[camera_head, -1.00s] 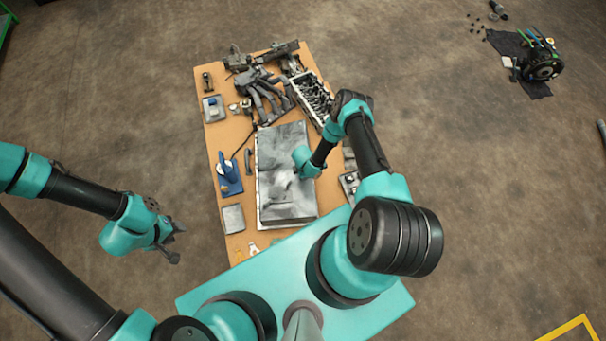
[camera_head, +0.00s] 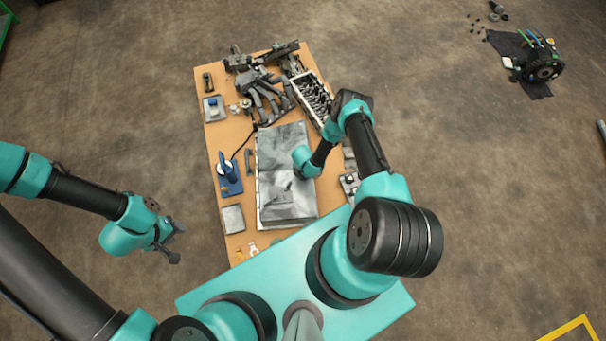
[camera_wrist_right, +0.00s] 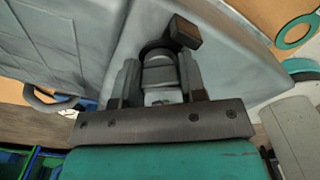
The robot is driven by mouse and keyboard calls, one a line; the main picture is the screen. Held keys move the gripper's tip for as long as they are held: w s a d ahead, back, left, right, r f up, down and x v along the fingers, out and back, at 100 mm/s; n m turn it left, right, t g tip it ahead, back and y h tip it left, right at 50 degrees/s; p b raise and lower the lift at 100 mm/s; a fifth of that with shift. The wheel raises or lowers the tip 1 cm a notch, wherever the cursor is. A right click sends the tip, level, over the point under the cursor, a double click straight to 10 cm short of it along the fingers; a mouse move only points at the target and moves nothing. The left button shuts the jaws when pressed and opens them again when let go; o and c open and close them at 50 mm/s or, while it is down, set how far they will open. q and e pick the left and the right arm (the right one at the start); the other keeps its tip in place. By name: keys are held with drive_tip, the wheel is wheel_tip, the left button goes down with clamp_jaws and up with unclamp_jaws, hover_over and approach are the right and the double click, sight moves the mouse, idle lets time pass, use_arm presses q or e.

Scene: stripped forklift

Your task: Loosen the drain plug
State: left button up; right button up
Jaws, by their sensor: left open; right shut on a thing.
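A large grey metal pan (camera_head: 285,140) lies on the workbench in the head view. My right gripper hangs over its middle, its fingers hidden by my own arm. In the right wrist view my right gripper (camera_wrist_right: 160,85) is shut on a grey rounded piece (camera_wrist_right: 158,70) at the pan's surface (camera_wrist_right: 90,40). A dark square-ended block (camera_wrist_right: 184,32) shows just beyond it. I cannot tell for sure whether the held piece is the drain plug or a tool on it. My left gripper (camera_head: 174,240) is open and empty, left of the bench and away from the pan.
The wooden workbench (camera_head: 212,140) also carries a blue tool on a blue base (camera_head: 229,178), a grey plate (camera_head: 233,219), a finned engine block (camera_head: 312,98) and pipes (camera_head: 265,95). More parts lie on a dark mat (camera_head: 535,88) on the floor.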

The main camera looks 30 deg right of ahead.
drive_tip(key=n, duration=0.5)
idle(0.3)
drive_tip(key=n, duration=0.5)
idle(0.4)
drive_tip(key=o, duration=0.8)
drive_tip(key=shift+w+r, duration=0.1)
drive_tip(key=shift+r, duration=0.1)
